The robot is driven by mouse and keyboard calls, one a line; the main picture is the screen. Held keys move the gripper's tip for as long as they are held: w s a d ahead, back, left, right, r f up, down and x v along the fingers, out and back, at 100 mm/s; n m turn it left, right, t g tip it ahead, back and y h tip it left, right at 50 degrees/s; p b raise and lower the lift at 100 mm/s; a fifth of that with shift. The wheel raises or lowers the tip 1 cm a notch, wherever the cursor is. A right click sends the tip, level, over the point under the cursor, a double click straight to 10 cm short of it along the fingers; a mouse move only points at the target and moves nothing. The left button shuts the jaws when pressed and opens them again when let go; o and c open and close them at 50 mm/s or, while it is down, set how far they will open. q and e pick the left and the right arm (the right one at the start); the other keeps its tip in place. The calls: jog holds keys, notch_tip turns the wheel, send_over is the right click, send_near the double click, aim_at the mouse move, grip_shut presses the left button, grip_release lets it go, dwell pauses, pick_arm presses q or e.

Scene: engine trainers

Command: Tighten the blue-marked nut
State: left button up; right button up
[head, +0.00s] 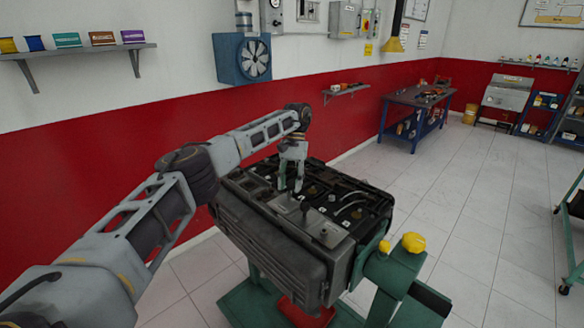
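The engine (270,240) is a dark block with a black and grey top, held on a green stand (395,270) with yellow knobs. My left gripper (290,188) points down over the far middle part of the engine top. Its two fingers stand apart, with nothing visible between them. The fingertips are close to the engine top, but I cannot tell whether they touch it. I cannot make out a blue-marked nut; the parts on top are small, and the gripper covers some of them. My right gripper is not in view.
A workbench (418,105) with tools stands against the back wall. A green-framed cart (572,230) is at the right edge. The tiled floor between is clear.

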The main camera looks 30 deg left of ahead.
pick_arm(q)
jog(key=shift+v, duration=2.8)
jog(key=shift+r, duration=0.1)
jog(key=shift+s, duration=0.1)
